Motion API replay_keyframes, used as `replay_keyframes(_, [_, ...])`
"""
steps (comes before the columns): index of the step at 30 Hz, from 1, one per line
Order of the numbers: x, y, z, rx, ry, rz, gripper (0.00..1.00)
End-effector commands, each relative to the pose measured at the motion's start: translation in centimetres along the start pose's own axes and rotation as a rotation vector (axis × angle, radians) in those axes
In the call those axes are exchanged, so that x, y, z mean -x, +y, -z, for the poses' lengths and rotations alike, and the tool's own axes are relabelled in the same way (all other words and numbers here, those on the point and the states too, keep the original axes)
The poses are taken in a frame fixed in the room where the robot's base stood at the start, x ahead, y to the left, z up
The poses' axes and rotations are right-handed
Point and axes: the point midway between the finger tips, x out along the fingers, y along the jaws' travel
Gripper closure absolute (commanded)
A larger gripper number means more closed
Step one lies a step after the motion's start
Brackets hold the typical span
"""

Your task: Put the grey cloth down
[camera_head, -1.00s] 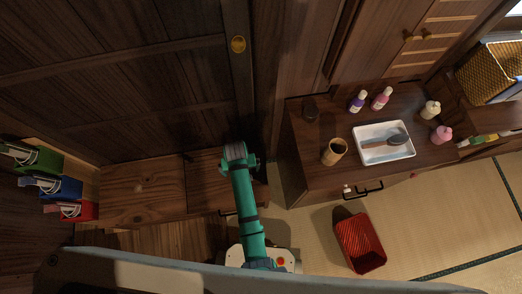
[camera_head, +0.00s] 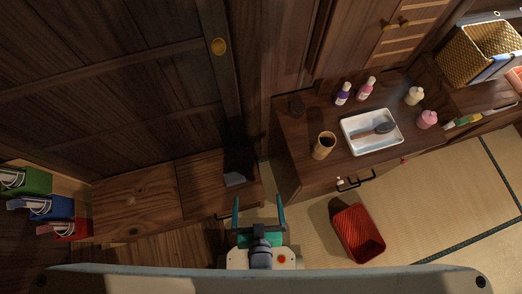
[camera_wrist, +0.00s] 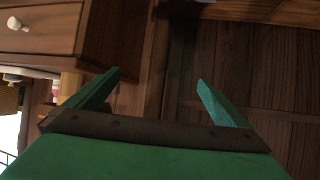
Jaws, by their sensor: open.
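The grey cloth (camera_head: 235,179) shows as a small pale grey patch on the right end of the low wooden cabinet top (camera_head: 137,203), partly in shadow. My gripper (camera_head: 258,200) is open and empty, with its two green fingers spread wide. It is apart from the cloth, in front of it and a little to the right. In the wrist view my gripper (camera_wrist: 158,88) also shows open with nothing between the fingers. I do not see the cloth there.
Green, blue and red bins (camera_head: 57,207) stand at the far left. To the right, a dresser holds a white tray (camera_head: 371,132) with a brush, a brown cup (camera_head: 324,145) and several bottles. A red basket (camera_head: 358,234) stands on the tatami floor.

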Motion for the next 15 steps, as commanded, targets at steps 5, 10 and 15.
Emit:
replay_keyframes(5, [6.0,0.6,5.5,-0.015,0.157,-0.038,0.00])
replay_keyframes(10, [9.2,0.9,8.9,-0.019,0.250,-0.058,0.00])
replay_keyframes(15, [9.9,0.9,9.8,-0.020,0.275,-0.063,0.00])
